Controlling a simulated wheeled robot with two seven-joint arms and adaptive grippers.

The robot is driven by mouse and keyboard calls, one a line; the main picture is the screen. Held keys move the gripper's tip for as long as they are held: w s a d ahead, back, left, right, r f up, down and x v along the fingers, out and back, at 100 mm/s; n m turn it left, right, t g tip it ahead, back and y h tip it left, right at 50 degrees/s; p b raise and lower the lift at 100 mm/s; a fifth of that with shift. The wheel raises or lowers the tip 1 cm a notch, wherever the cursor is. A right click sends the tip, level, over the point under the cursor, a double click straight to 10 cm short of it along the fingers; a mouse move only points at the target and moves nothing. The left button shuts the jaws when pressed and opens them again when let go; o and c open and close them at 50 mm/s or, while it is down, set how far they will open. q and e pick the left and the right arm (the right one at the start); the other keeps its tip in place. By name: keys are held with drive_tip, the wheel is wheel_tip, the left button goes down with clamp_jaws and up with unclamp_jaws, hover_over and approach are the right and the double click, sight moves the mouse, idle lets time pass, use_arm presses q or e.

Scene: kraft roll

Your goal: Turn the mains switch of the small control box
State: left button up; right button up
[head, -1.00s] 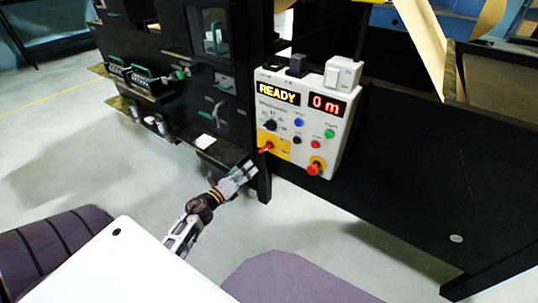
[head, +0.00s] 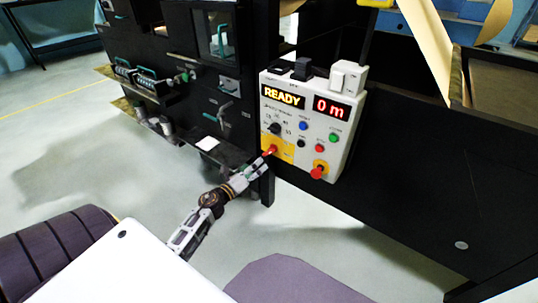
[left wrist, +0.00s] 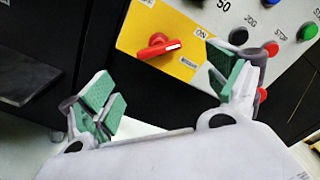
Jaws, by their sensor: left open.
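The small control box (head: 347,131) is off-white, with lit displays reading READY and 0 m. Its mains switch (head: 268,151) is a red rotary handle on a yellow plate at the lower left of the panel. In the left wrist view the red switch (left wrist: 158,46) lies between and beyond my fingers, its handle near horizontal, with an ON label to its upper right. My left gripper (head: 259,168) is open and empty, just in front of the switch; in the wrist view its green-padded fingers (left wrist: 165,88) are spread apart. I see no contact. My right gripper is not in view.
A red mushroom button (head: 317,172) sits right of the switch; small coloured buttons (head: 303,126) are above. A black machine frame (head: 410,185) surrounds the box. A black shelf with a white card (head: 207,143) is at left. The floor in front is clear.

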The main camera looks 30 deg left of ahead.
sight(270, 151)
use_arm(q)
drive_tip(key=shift+w+d, duration=0.2)
drive_tip(key=shift+w, duration=2.25)
drive_tip(key=shift+w+d, duration=0.15)
drive_tip(key=shift+w, duration=2.3)
drive_tip(key=shift+c, duration=0.3)
drive_tip(key=c, duration=1)
